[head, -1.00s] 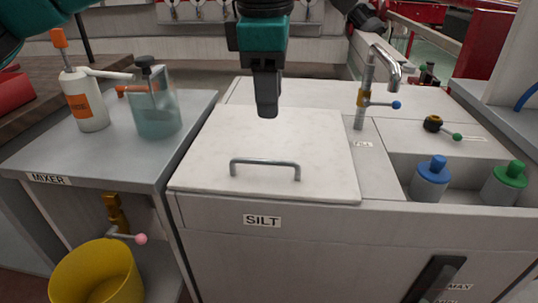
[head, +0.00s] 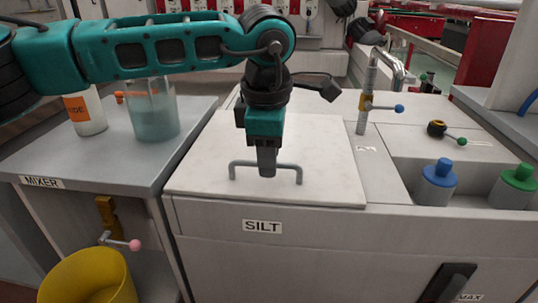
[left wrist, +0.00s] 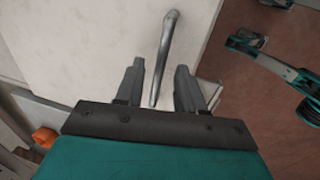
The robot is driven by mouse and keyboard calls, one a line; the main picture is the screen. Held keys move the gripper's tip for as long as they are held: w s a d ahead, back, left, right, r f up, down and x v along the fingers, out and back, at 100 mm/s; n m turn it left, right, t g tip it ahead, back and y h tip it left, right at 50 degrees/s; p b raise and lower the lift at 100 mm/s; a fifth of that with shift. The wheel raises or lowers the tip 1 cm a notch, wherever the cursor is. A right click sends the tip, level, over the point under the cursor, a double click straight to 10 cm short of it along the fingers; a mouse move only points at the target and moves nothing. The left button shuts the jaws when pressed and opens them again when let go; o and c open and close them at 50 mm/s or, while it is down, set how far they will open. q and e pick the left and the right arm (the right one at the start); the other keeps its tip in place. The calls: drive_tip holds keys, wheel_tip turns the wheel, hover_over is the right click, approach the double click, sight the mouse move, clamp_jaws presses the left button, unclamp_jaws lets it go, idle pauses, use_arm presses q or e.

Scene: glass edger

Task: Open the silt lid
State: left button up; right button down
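The silt lid (head: 325,150) is a flat white plate lying shut on the cabinet marked SILT. Its grey bar handle (head: 290,167) stands up near the front edge. My left gripper (head: 267,172) points down at the middle of the handle, with its tips about at bar height. In the left wrist view my left gripper (left wrist: 160,70) is open, its two fingers apart with the handle (left wrist: 163,55) running between them. Gaps show on both sides of the bar. My right gripper cannot be made out in either view.
A tap (head: 368,95) with a blue-tipped lever stands right of the lid. Blue-capped (head: 437,183) and green-capped (head: 514,187) bottles sit in a recess at right. The mixer table (head: 105,165) at left holds a jug (head: 153,115). A yellow bucket (head: 88,280) is below.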

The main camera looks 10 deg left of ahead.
use_arm(q)
drive_tip(key=shift+c, duration=0.3)
clamp_jaws()
idle(0.4)
